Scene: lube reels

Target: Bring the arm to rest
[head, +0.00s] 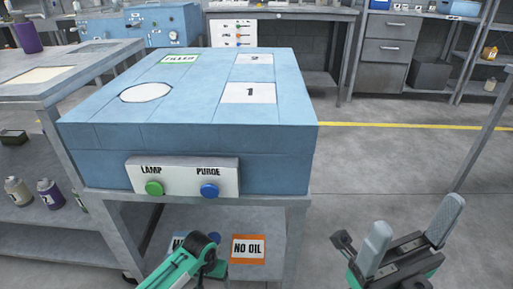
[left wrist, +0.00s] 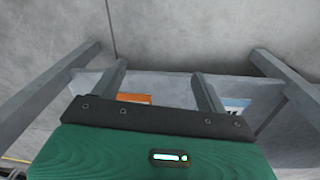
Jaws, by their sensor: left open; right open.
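My left arm (head: 185,262) reaches in at the bottom of the head view, in front of the lower shelf; its fingers cannot be made out there. In the left wrist view my left gripper (left wrist: 161,86) has its two fingers wide apart with nothing between them. My right gripper (head: 411,229) is at the lower right of the head view, right of the blue bench. Its grey fingers point up, apart and empty.
The blue bench (head: 205,105) carries a panel (head: 182,176) with green LAMP and blue PURGE buttons. An orange NO OIL card (head: 248,249) lies on its lower shelf. A side table with bottles (head: 18,192) stands left. Open floor (head: 400,165) lies right.

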